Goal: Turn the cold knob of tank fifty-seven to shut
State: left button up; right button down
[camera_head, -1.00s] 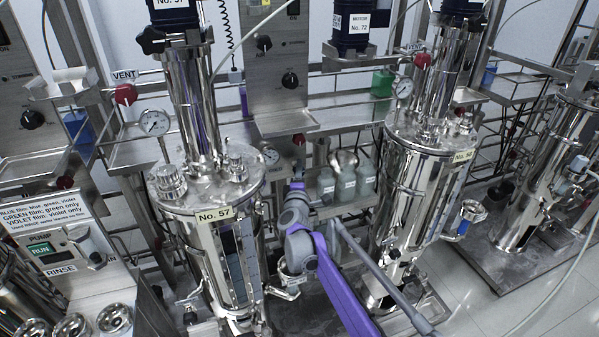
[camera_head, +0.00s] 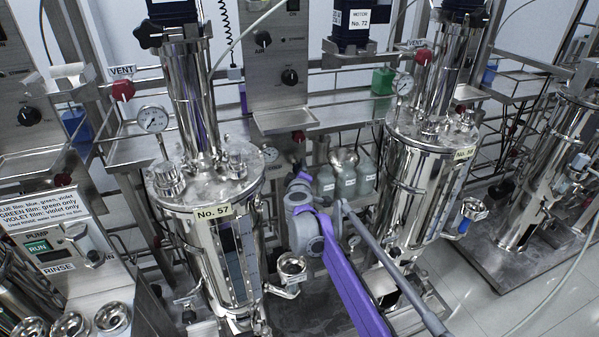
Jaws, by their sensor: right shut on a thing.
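Tank fifty-seven (camera_head: 217,260) is the upright steel vessel left of centre, with a yellow "No. 57" label. My right arm, purple and grey, comes in from the lower right. Its gripper (camera_head: 302,179) is at the arm's far end, right of the tank, below the grey control panel. The gripper is shut, but its fingers are small and I cannot make out what is between them. A dark red knob (camera_head: 298,137) shows just above it on the panel's lower part. I cannot read which knob is the cold one. My left gripper is not in view.
Several labelled bottles (camera_head: 346,172) stand right of my wrist. A second tank (camera_head: 408,190) is beyond my arm on the right. A steel cup-shaped fitting (camera_head: 291,265) juts out between tank fifty-seven and my forearm. A pressure gauge (camera_head: 153,119) and red VENT knob (camera_head: 123,90) are at left.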

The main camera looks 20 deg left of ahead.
dwell(0.4)
jog(key=shift+c, duration=2.2)
grip_release()
jog(key=shift+s, duration=0.1)
jog(key=p+v, duration=0.1)
jog(key=v, duration=0.9)
jog(key=shift+s+d+r, duration=0.15)
jog(key=shift+s, duration=0.15)
